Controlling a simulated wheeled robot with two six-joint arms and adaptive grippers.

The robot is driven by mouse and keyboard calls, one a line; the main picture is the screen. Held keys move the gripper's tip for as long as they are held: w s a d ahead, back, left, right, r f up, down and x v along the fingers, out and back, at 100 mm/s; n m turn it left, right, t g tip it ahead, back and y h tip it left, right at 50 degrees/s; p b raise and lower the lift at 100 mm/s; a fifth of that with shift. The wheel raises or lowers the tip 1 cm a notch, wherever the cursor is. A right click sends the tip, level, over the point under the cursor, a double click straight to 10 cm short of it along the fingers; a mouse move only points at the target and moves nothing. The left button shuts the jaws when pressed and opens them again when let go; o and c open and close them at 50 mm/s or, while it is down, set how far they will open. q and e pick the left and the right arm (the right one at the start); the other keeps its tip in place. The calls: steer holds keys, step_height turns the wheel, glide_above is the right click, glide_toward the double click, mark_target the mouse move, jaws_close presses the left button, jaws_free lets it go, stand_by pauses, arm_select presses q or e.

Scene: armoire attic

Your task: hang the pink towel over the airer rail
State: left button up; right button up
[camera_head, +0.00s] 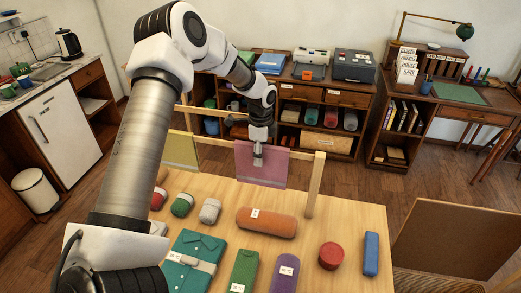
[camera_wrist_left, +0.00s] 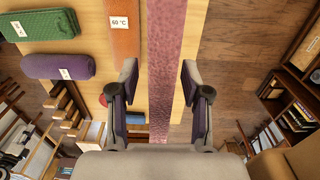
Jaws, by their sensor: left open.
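The pink towel (camera_head: 262,172) hangs draped over the wooden airer rail (camera_head: 303,156), near the right post (camera_head: 315,186). In the left wrist view the towel is a long pink strip (camera_wrist_left: 166,40) running between the fingers. My left gripper (camera_head: 258,156) is at the towel's top edge in the head view. Its fingers (camera_wrist_left: 158,80) are spread on either side of the towel with visible gaps, so it is open and not gripping. The towel hides the rail under it. My right gripper is in neither view.
A yellow-green towel (camera_head: 181,150) hangs on the rail further left. The wooden table (camera_head: 350,215) holds an orange roll (camera_head: 267,222), a red roll (camera_head: 331,256), a blue one (camera_head: 371,253) and several other folded or rolled cloths. A brown board (camera_head: 450,240) stands at the right.

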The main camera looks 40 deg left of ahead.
arm_select(q)
step_height(320, 180, up, 12)
steer(key=shift+r, duration=0.1)
steer(key=shift+f, duration=0.2)
stand_by(0.6)
